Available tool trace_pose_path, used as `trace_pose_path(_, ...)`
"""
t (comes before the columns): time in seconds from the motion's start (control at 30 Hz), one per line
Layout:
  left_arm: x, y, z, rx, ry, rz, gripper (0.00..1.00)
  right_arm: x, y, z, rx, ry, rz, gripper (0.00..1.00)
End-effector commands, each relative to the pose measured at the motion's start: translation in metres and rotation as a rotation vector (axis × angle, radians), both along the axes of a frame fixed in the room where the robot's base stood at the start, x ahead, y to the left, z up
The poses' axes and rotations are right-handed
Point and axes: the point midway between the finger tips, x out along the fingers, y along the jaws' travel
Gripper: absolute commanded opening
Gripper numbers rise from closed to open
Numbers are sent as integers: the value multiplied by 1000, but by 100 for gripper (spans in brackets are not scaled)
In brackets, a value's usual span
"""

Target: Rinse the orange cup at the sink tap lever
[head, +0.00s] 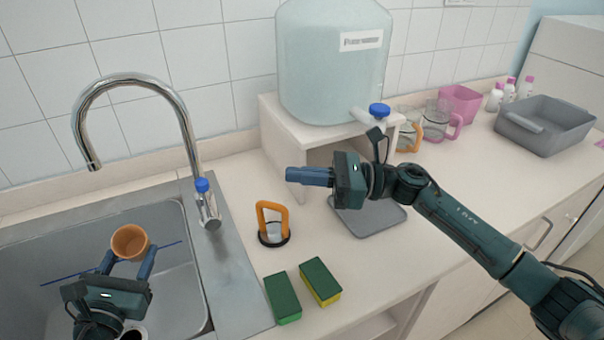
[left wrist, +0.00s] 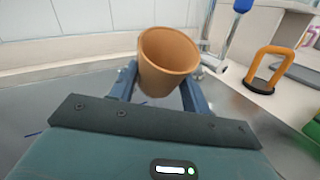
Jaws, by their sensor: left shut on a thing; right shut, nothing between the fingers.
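The orange cup (head: 130,242) is held over the sink basin in the head view, its open mouth showing. My left gripper (head: 128,258) is shut on it, one finger at each side. In the left wrist view the cup (left wrist: 168,58) stands between the two fingers (left wrist: 160,85), slightly tilted. The chrome tap (head: 135,82) arches over the basin, its spout end above and to the left of the cup. The blue-topped tap lever (head: 202,187) is at the tap's base, right of the cup. My right gripper (head: 308,177) is shut and empty, right of the lever, over the counter.
A large water jug (head: 333,60) stands on a white stand behind my right gripper. A grey tray (head: 372,222) lies below it.

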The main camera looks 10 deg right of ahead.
Motion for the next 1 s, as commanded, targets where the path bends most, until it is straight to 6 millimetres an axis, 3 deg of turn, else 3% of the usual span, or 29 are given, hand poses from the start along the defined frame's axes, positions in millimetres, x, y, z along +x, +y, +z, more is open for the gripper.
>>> trace_pose_path(0.53, 0, 0, 1, 0, 0, 0, 25, 0, 0, 1, 0, 0, 0, 0)
trace_pose_path(1.0, -32, -12, 31, -2, 1, 0, 25, 0, 0, 35, 0, 0, 0, 0)
